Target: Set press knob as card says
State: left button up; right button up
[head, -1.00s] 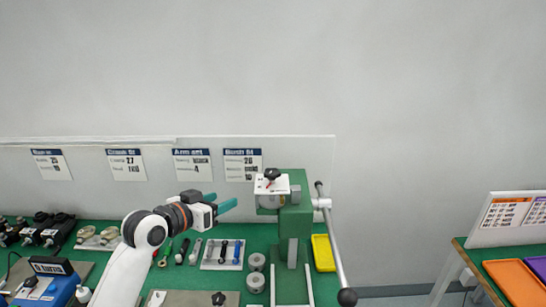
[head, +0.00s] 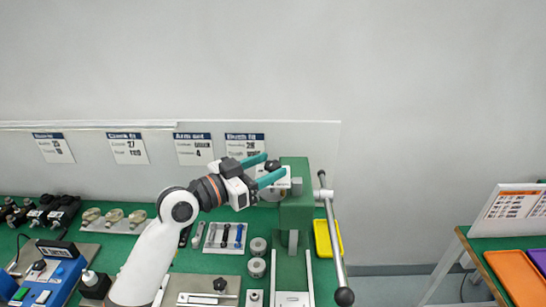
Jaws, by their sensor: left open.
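The green press (head: 297,210) stands at the right of the bench, with a long lever (head: 336,240) on its right side. Its black knob (head: 272,165) sits on the small pale dial, now largely hidden by my gripper. My left gripper (head: 270,169) is open, its two teal fingers reaching right, one behind and one in front of the knob as seen here. I cannot tell whether they touch it. Several cards hang on the back panel; the rightmost card (head: 245,145) is nearest the press and too blurred to read surely. My right gripper is not in view.
A yellow tray (head: 321,238) lies right of the press. Grey rings (head: 257,267) and a tool board (head: 224,237) lie left of it. A blue device (head: 50,276) is at lower left. A second table with an orange tray (head: 516,278) stands at right.

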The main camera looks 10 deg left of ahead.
pick_arm(q)
jog(key=shift+x, duration=1.05)
jog(key=c, duration=0.9)
jog(key=shift+r+y+p, duration=0.15)
jog(key=shift+y+p, duration=0.15)
jog(key=shift+p, duration=0.6)
jog(key=shift+c, duration=0.2)
jog(key=n+t+y+p, duration=0.3)
jog(key=n+y+p, duration=0.1)
jog(key=p, duration=0.3)
jog(key=shift+r+y, duration=0.1)
jog(key=shift+y, duration=0.3)
jog(key=shift+f+n+t+y+p, duration=0.2)
jog(key=shift+n+t+y+p, duration=0.2)
jog(key=shift+n+y+p, duration=0.8)
jog(key=shift+y, duration=0.3)
